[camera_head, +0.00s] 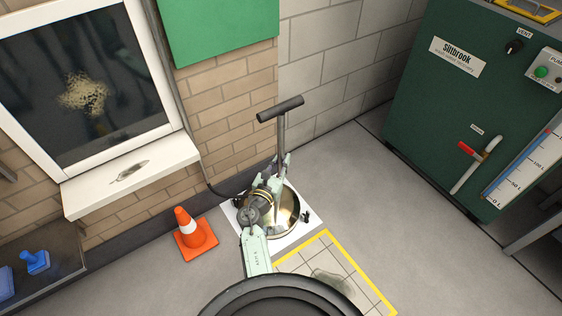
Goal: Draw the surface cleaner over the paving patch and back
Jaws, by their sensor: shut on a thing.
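The surface cleaner (287,222) is a round, shiny, brass-coloured disc with an upright post and a dark T-bar handle (280,109). It stands on a white square pad beside the wall. My gripper (281,167) is shut on the cleaner's post, below the T-bar; my wrist partly covers the disc's left side, and the exact finger contact is small. The paving patch (343,263) is a set of pale slabs with a yellow border, just in front of the pad. A dark greenish stain (332,283) lies on it. Its near part is hidden by my own body.
An orange cone (194,234) stands left of the pad. A window with a white sill (130,175) is on the brick wall. A green Siltbrook cabinet (440,110) with a red-handled lever stands at right. Grey floor right of the patch is clear.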

